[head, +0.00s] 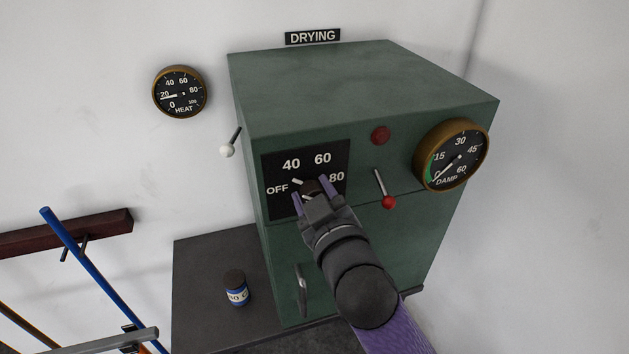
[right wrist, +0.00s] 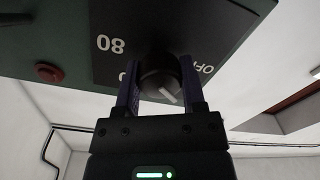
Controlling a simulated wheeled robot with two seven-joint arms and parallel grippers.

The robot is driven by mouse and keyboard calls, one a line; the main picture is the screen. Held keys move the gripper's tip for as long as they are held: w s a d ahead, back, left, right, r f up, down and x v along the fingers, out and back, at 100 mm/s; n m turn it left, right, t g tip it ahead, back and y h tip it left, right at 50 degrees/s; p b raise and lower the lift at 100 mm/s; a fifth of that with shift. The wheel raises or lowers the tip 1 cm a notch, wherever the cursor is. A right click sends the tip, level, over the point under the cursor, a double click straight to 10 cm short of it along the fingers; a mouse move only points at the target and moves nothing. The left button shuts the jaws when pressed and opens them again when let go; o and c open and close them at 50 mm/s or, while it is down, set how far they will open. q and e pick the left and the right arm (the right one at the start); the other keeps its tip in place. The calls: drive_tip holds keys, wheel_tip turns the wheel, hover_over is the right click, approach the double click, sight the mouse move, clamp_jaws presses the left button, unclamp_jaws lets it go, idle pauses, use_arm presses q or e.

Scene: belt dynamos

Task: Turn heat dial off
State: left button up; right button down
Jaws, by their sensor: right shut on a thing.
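The heat dial (head: 311,186) is a dark round knob on a black plate (head: 279,206) marked OFF, 40, 60 and 80, on the front of the green drying cabinet (head: 370,75). Its white pointer mark points up and left, between OFF and 40. My right gripper (head: 312,191) has its purple fingers on either side of the knob and is shut on it. The right wrist view shows the knob (right wrist: 160,75) between both fingers, with the white mark visible. My left gripper is not in view.
A red-knobbed lever (head: 388,200), a red button (head: 380,135) and the DAMP gauge (head: 452,155) are right of the dial. A white-knobbed lever (head: 227,150) sticks out at left. The HEAT gauge (head: 180,92) reads near 20. A blue jar (head: 236,288) stands on the dark ledge (head: 205,262).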

drive_tip(key=n+p, duration=0.2)
drive_tip(key=n, duration=0.1)
drive_tip(key=shift+r+n, duration=0.15)
drive_tip(key=shift+n, duration=0.15)
drive_tip(key=shift+n+p, duration=1.05)
drive_tip(key=shift+n, duration=0.75)
drive_tip(key=shift+f, duration=0.2)
drive_tip(key=shift+c, duration=0.9)
unclamp_jaws()
drive_tip(key=b+v, duration=0.1)
drive_tip(key=v, duration=0.9)
drive_tip(key=shift+b, duration=0.4)
drive_tip(key=shift+a, duration=0.1)
